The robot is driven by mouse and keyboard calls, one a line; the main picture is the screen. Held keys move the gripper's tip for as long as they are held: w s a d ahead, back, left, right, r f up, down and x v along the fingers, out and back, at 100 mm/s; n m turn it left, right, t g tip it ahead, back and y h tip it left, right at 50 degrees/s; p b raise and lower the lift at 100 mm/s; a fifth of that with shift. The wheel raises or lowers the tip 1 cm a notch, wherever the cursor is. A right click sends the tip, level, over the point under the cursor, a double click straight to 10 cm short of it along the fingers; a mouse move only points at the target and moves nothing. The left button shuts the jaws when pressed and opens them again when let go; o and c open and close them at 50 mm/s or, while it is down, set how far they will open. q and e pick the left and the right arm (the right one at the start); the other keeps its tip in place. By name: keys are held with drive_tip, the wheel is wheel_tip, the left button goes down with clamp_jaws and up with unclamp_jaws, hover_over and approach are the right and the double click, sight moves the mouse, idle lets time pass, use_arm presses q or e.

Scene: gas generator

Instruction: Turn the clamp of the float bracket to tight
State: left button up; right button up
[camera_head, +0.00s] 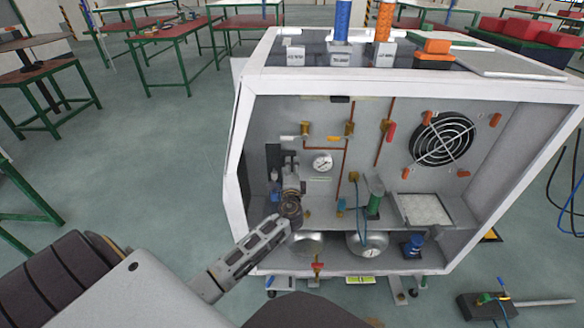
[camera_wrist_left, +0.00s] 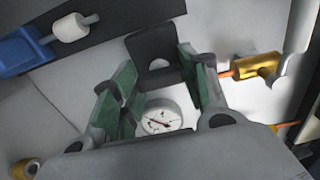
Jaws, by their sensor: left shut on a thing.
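My left gripper (camera_head: 289,165) reaches into the open front of the white cabinet (camera_head: 243,150), at the left part of its back wall. In the left wrist view, its two green-padded fingers (camera_wrist_left: 157,82) stand on either side of a dark notched piece (camera_wrist_left: 152,47), which looks like the clamp of the float bracket. The fingers are shut on it. The arm and wrist hide most of the bracket in the head view, so the clamp's turn angle cannot be told. My right gripper is not in view.
A round gauge (camera_head: 322,163) is close beside the gripper; copper pipes with valves (camera_head: 348,129) run right of it. A blue part (camera_wrist_left: 22,50) lies left in the wrist view.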

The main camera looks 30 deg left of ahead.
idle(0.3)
use_arm(q)
drive_tip(key=o, duration=1)
drive_tip(key=shift+d, duration=0.1)
drive_tip(key=v, duration=1.2)
drive_tip(key=shift+s, duration=0.1)
idle(0.5)
